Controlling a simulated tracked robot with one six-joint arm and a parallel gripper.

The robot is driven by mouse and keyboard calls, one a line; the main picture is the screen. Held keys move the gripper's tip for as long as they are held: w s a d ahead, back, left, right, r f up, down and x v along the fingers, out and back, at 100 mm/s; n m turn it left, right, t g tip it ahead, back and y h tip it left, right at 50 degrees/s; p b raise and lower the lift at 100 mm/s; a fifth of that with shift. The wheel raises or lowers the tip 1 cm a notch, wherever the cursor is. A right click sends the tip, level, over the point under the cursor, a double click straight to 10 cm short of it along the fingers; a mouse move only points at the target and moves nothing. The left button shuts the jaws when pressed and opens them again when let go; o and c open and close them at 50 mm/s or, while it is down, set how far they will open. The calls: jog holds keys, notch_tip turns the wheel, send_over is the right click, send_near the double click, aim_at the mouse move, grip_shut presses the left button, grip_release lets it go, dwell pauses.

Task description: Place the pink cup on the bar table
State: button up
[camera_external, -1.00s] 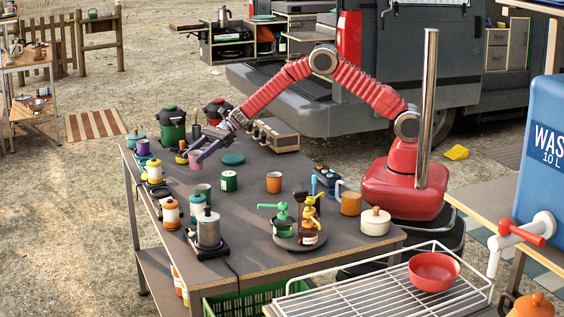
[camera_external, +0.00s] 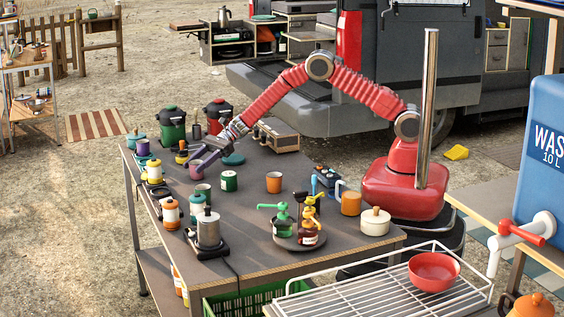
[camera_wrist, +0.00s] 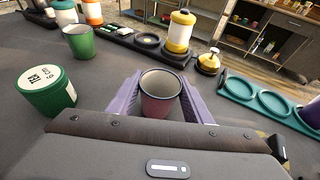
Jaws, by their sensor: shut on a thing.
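The pink cup (camera_wrist: 160,105) stands upright between the purple fingers of my gripper (camera_wrist: 160,100) in the wrist view. My gripper is shut on it. In the external view the cup (camera_external: 195,173) is low over the far left part of the dark bar table (camera_external: 250,240), partly hidden by my gripper (camera_external: 199,168). I cannot tell whether its base touches the tabletop.
A green cup (camera_wrist: 79,42) and a green tin with a white lid (camera_wrist: 45,90) stand left of my gripper. A yellow-and-white canister (camera_wrist: 181,32) and a teal tray (camera_wrist: 270,102) lie beyond it. An orange cup (camera_external: 274,182) stands mid-table.

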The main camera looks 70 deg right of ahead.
jog(key=o, duration=1.1)
jog(key=shift+d+r, duration=0.1)
jog(key=shift+d, duration=0.05)
jog(key=v, duration=1.1)
jog(key=shift+s+d+r, duration=0.15)
jog(key=shift+s+d, duration=0.05)
jog(key=shift+d, duration=0.15)
